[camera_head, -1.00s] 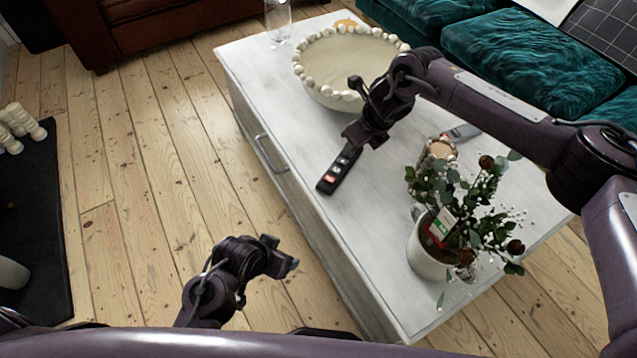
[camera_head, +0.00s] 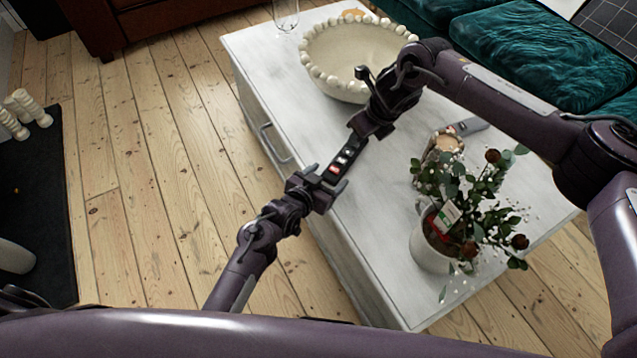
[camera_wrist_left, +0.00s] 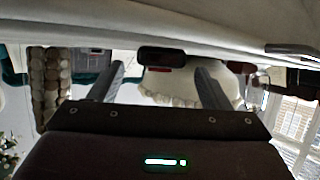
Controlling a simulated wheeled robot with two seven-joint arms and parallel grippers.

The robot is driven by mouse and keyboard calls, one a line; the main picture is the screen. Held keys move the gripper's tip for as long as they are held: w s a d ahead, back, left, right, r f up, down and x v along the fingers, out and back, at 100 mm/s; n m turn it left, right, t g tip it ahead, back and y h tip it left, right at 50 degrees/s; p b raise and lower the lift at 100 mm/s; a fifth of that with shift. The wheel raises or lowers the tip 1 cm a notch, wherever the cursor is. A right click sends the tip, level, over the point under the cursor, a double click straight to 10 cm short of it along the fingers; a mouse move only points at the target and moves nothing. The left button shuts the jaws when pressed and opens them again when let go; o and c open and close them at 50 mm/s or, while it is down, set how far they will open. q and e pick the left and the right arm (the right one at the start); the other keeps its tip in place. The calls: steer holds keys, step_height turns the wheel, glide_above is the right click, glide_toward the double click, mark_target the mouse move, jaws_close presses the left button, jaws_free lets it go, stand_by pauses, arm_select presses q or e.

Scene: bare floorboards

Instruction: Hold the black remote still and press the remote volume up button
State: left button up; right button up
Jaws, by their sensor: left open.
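In the left wrist view the remote (camera_wrist_left: 162,54) shows end-on, above and between the two fingers. My left gripper (camera_head: 327,179) is open at the remote's near end; its fingers (camera_wrist_left: 160,80) stand apart with nothing clamped between them. My right gripper (camera_head: 368,128) is over the remote's far end and hides it. I cannot tell whether its fingers close on the remote. The volume up button is too small to make out.
On the white table (camera_head: 385,235) stand a beaded bowl (camera_head: 345,72), a glass (camera_head: 286,14), a potted plant (camera_head: 430,250) and a candle holder (camera_head: 440,150). A grey remote (camera_head: 467,127) lies behind them. A teal sofa (camera_head: 520,55) borders the table.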

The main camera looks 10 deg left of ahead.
mark_target(346, 158)
arm_select(q)
steer(key=shift+x, duration=1.35)
steer(key=shift+c, duration=0.3)
steer(key=c, duration=1.1)
steer(key=shift+o, duration=0.2)
arm_select(e)
jaws_close()
